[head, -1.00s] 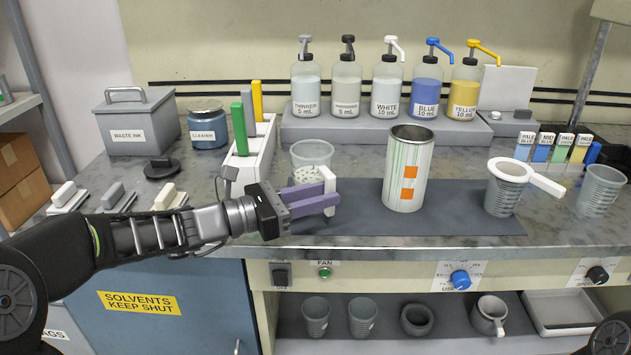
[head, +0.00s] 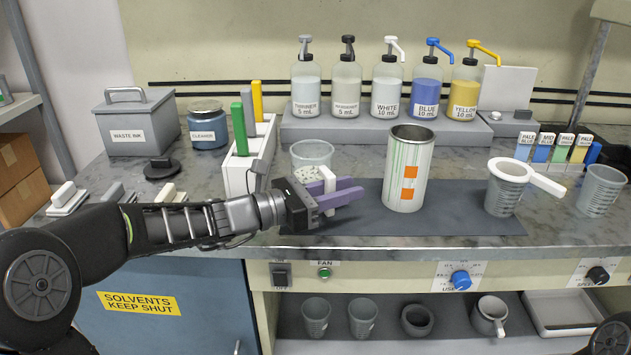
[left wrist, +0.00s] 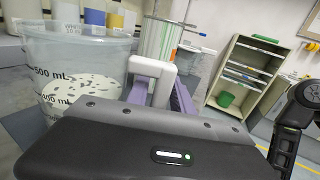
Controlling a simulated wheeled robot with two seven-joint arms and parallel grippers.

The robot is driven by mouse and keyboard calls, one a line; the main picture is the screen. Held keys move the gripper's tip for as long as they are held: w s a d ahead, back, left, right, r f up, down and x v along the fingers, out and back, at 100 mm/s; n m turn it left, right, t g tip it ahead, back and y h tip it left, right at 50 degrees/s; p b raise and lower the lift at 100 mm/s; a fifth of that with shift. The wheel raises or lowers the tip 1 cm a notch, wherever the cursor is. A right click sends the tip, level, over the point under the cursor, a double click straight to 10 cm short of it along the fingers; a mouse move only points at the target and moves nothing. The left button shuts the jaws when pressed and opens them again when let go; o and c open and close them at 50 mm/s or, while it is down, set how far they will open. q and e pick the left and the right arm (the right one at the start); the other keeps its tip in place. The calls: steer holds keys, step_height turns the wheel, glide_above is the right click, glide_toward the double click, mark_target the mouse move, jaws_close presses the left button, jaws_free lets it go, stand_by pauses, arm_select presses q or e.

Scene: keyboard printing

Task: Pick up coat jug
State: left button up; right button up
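The coat jug (head: 312,153) is a clear cup with pale, dark-speckled contents and a white handle (head: 327,188). It stands on the dark mat, left of the striped can. It also shows large in the left wrist view (left wrist: 75,65), with volume marks. My left gripper (head: 352,190) reaches in from the left, level with the handle. Its two purple fingers lie on either side of the handle, tips beyond it. They still look spread apart; contact is unclear. The white handle stands between the fingers in the left wrist view (left wrist: 150,70). My right gripper is not visible.
A tall striped can (head: 408,170) stands right of the jug on the dark mat (head: 455,215). A white holder (head: 250,165) with green and yellow handles is close on the left. Pump bottles (head: 390,85) line the back. A grey cup with a white strainer (head: 507,187) stands right.

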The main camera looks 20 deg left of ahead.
arm_select(q)
steer(key=shift+c, duration=0.5)
jaws_close()
stand_by(0.9)
